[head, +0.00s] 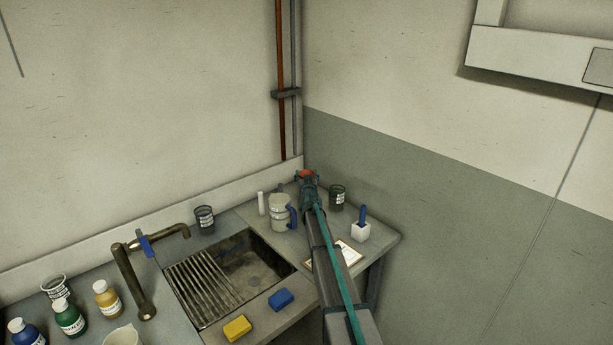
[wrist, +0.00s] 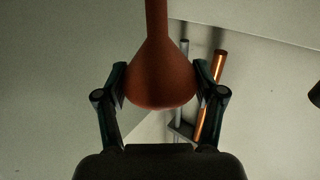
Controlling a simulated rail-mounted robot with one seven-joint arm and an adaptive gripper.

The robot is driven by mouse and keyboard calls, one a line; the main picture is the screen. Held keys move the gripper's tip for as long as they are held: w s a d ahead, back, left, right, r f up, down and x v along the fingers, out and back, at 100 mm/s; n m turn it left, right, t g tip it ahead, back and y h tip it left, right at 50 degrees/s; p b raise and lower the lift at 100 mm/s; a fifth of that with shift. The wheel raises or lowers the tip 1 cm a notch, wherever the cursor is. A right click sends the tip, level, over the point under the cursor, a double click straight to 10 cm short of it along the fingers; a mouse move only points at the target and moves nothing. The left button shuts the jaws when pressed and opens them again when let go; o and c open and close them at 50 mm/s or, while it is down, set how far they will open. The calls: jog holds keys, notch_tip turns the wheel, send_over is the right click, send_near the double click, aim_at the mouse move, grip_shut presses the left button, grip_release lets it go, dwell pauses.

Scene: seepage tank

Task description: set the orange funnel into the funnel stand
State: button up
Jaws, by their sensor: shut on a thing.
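The orange funnel (wrist: 162,75) is between the two fingers of my gripper (wrist: 161,88) in the wrist view. The fingers press on its wide part, and its narrow stem points to the top of that picture. I cannot make out the funnel stand for certain; my arm and the pitcher cover part of that corner.
A pitcher with a blue handle (head: 279,213) and a white cylinder (head: 262,204) stand left of my gripper. A dark labelled cup (head: 337,196) and a white block with a blue handle (head: 361,231) stand right. The sink (head: 255,270) lies front left. Pipes (head: 281,60) run up the corner.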

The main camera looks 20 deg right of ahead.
jog(key=shift+f+b, duration=0.7)
jog(key=shift+f, duration=0.2)
jog(key=shift+r, duration=0.2)
jog(key=shift+r+p, duration=0.85)
jog(key=shift+d+b, duration=0.1)
jog(key=shift+b, duration=0.5)
dwell(0.8)
jog(key=shift+f+b, duration=0.9)
jog(key=shift+f, duration=0.2)
jog(key=shift+r, duration=0.2)
jog(key=shift+r+p, duration=0.85)
jog(key=shift+r, duration=0.1)
jog(key=shift+r+p, duration=2.05)
jog(key=shift+r, duration=0.35)
